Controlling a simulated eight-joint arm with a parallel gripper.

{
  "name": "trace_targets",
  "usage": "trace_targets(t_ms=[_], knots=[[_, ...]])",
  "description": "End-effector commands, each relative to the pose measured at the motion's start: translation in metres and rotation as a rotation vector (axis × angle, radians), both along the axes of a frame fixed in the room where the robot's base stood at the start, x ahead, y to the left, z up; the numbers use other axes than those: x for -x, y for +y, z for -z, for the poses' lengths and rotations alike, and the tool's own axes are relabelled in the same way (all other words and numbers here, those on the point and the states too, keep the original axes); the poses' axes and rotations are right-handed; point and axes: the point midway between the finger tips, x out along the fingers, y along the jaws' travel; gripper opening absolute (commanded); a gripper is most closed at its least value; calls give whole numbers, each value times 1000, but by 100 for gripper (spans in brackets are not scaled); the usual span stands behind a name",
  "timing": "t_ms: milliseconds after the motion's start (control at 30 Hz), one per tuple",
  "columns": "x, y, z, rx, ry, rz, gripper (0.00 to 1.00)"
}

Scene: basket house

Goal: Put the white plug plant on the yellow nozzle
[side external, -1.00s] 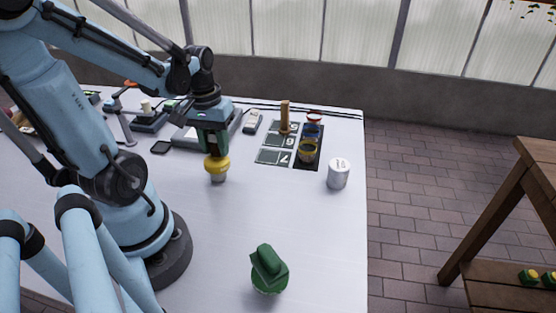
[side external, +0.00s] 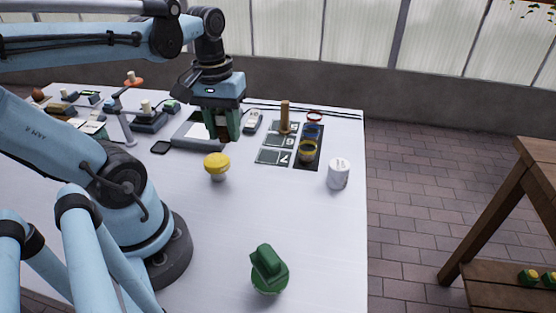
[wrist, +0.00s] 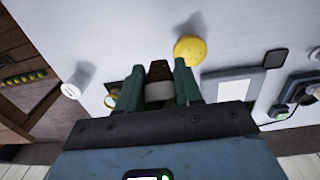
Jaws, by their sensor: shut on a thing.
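The yellow nozzle (side external: 217,161), a rounded yellow head on a pale base, stands upright on the white table in the side view. In the wrist view it shows as a yellow disc (wrist: 190,49) just beyond the right fingertip. My gripper (side external: 223,136) is above and behind the nozzle, apart from it, pointing down. In the wrist view my gripper (wrist: 157,72) is shut on a piece with a brown part and a white band (wrist: 160,92), which looks like the white plug plant. My fingers hide much of it.
A white can (side external: 338,174) stands near the table's right edge. A green object (side external: 268,270) is at the front. A dark rack with colored rings (side external: 308,150) and a wooden peg (side external: 284,117) stand behind. Table around the nozzle's front is clear.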

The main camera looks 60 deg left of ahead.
Motion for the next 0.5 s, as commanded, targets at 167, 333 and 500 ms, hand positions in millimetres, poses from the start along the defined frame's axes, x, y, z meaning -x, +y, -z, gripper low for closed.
trace_targets(t_ms=[167,333,500], knots=[[-1,-29,-17,0,0,7,2],[-3,-45,-27,0,0,3,2],[-1,-54,-32,-15,-6,0,2]])
